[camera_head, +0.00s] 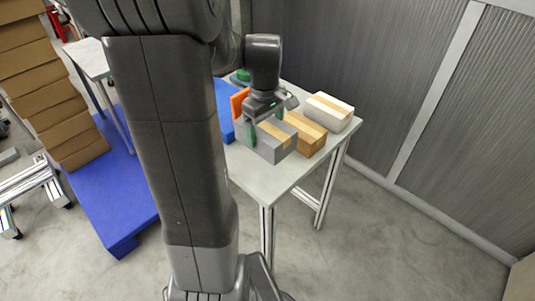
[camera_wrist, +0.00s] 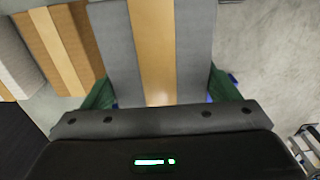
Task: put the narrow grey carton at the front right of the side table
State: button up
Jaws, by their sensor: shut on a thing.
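The grey carton (camera_head: 268,145) with a tan tape strip is over the side table (camera_head: 262,188), between its near left edge and a brown carton. My gripper (camera_head: 267,124) reaches down from above and is shut on the grey carton, with one green finger on each side. In the wrist view, the grey carton (camera_wrist: 202,45) fills the middle between the green fingers of my gripper (camera_wrist: 160,96). I cannot tell whether its underside touches the table. The front part of the table top, toward its near corner, is bare.
The brown carton (camera_head: 306,136) stands close right of the grey one, with a white carton (camera_head: 328,112) behind it. An orange item (camera_head: 238,102) and a blue item (camera_head: 223,108) lie left of my gripper. A grey wall (camera_head: 345,55) stands behind the table.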

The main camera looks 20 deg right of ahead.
jog(key=f, duration=0.4)
jog(key=shift+s+a+f, duration=0.1)
jog(key=shift+s+f, duration=0.1)
jog(key=shift+f, duration=0.15)
jog(key=shift+f+b, duration=0.3)
jog(key=shift+f, duration=2)
jog(key=shift+f, duration=0.15)
jog(key=o, duration=1.1)
jog(key=shift+o, duration=0.2)
notch_tip(320, 180, up, 12)
jog(key=shift+r+p, duration=0.15)
jog(key=shift+p, duration=0.35)
